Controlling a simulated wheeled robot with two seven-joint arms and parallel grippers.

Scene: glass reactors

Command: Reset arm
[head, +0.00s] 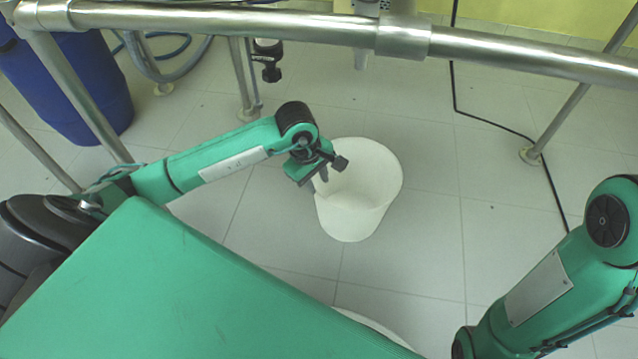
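My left arm reaches in from the left, and its gripper (328,174) is over the left part of a white bucket (355,215) that stands on the tiled floor. The gripper's fingers point down toward the bucket's mouth. I see nothing held between them, and they look apart. I cannot tell how far above the rim they are. My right arm is at the lower right, bent at the elbow. Its gripper is outside the picture.
A steel rail (250,22) crosses the top, with legs reaching the floor. A blue barrel (70,85) stands at the upper left. A black cable (488,121) runs down the right side. A white round thing (375,324) shows partly at the bottom. The floor right of the bucket is clear.

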